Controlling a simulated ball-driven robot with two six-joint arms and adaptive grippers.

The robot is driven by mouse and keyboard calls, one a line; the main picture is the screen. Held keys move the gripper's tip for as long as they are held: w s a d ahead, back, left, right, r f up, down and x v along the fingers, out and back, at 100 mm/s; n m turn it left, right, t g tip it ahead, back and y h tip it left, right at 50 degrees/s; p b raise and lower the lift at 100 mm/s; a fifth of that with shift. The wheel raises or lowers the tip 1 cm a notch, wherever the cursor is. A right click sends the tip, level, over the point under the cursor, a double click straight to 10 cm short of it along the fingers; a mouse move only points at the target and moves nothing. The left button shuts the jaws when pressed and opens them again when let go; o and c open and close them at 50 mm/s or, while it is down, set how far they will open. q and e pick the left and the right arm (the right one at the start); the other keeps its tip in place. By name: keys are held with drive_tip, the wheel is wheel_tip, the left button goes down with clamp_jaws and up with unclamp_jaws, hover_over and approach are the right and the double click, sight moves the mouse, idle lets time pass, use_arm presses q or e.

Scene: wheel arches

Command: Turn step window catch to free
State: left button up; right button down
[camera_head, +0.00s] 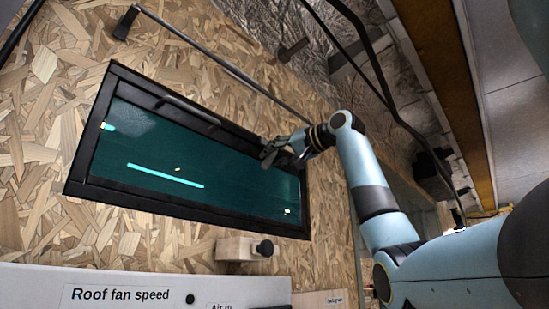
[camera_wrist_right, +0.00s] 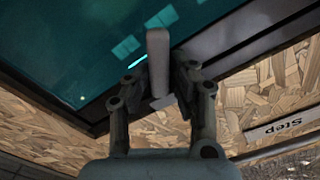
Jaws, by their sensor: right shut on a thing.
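The step window (camera_head: 190,160) has a black frame and teal glass, set in a chipboard wall; it also fills the upper part of the right wrist view (camera_wrist_right: 65,50). Its catch, a pale grey lever (camera_wrist_right: 158,48), stands out at the frame's edge in the right wrist view. My right gripper (camera_head: 272,155) is at the right end of the window's upper edge. In the right wrist view its two fingers (camera_wrist_right: 159,82) are shut on the lever, one on each side. In the head view the gripper hides the catch. My left gripper is out of view.
A "Step" label (camera_wrist_right: 281,129) is on the chipboard beside the catch. A dark rail (camera_head: 215,62) runs above the window. Below it are a wooden block with a black knob (camera_head: 264,248) and a pale panel labelled "Roof fan speed" (camera_head: 40,283).

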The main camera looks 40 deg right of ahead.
drive_tip(key=m, duration=0.3)
drive_tip(key=m+b, duration=0.1)
drive_tip(key=m, duration=0.1)
drive_tip(key=shift+a+r+m, duration=0.2)
drive_tip(key=shift+r+m, duration=0.05)
drive_tip(key=shift+m, duration=0.05)
drive_tip(key=m, duration=0.3)
drive_tip(key=m+b, duration=0.1)
drive_tip(key=m, duration=0.1)
drive_tip(key=shift+r+m, duration=0.25)
drive_tip(key=shift+m, duration=0.05)
drive_tip(key=c, duration=1.2)
unclamp_jaws()
drive_tip(key=s+d, duration=0.1)
drive_tip(key=s, duration=1.1)
